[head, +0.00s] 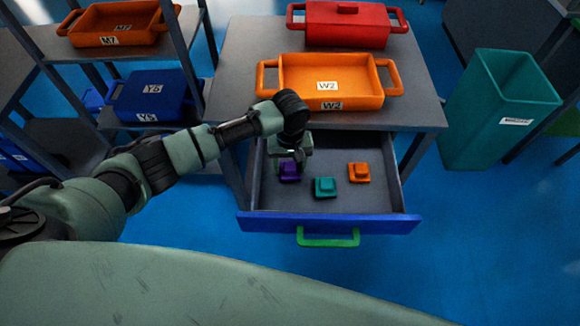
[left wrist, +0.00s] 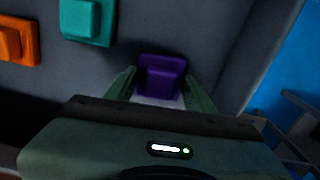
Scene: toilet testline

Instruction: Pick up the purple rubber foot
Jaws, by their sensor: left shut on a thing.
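The purple rubber foot (head: 289,171) is in the open drawer, at its left side. It also shows in the left wrist view (left wrist: 161,76), between the two fingers of my left gripper (left wrist: 160,88). My left gripper (head: 291,158) reaches down into the drawer from above and is shut on the purple foot. I cannot tell whether the foot is clear of the drawer floor. My right gripper is not in view.
A teal foot (head: 325,187) and an orange foot (head: 359,172) lie in the drawer (head: 330,222) to the right. An orange tray (head: 331,82) and a red container (head: 347,25) stand on the table above. A teal bin (head: 497,110) stands at right.

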